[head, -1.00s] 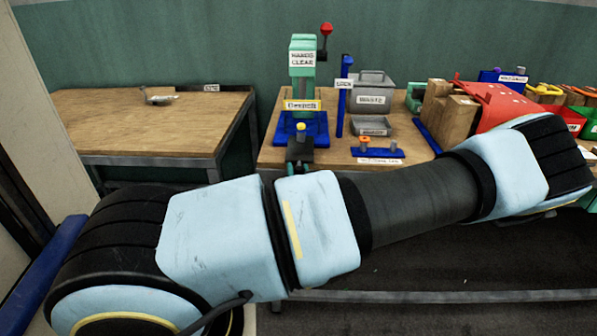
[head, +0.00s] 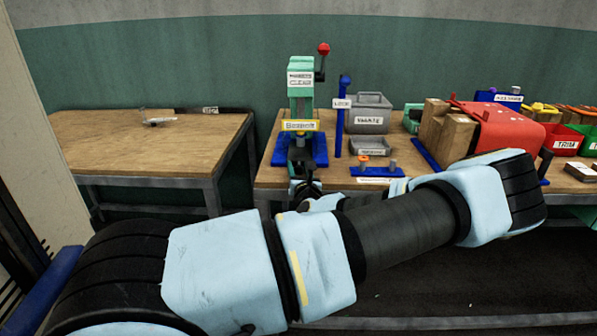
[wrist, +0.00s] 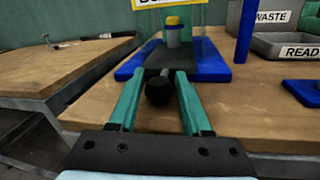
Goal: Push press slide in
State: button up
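The green press (head: 300,90) stands on a blue base (head: 319,150) at the bench's left part. Its dark slide (wrist: 157,60) lies between the blue base arms in the wrist view, with a round black knob (wrist: 158,90) at its near end. A grey cylinder with a yellow top (wrist: 173,32) stands at the slide's far part, below the yellow sign. My gripper (wrist: 163,72) is open, its teal fingers on either side of the knob, with visible gaps. In the head view, my wrist partly hides the slide's front.
A blue LOCK post (head: 341,120) stands right of the press. Beyond it are a grey WASTE bin (head: 369,112), a grey tray (head: 369,146) and a blue fixture (head: 378,171). A separate wooden table (head: 130,140) stands left, across a gap.

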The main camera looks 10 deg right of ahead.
jog(key=shift+o, duration=1.2)
jog(key=shift+s, duration=0.1)
jog(key=s+b, duration=0.3)
jog(key=s, duration=0.7)
jog(key=shift+s, duration=0.4)
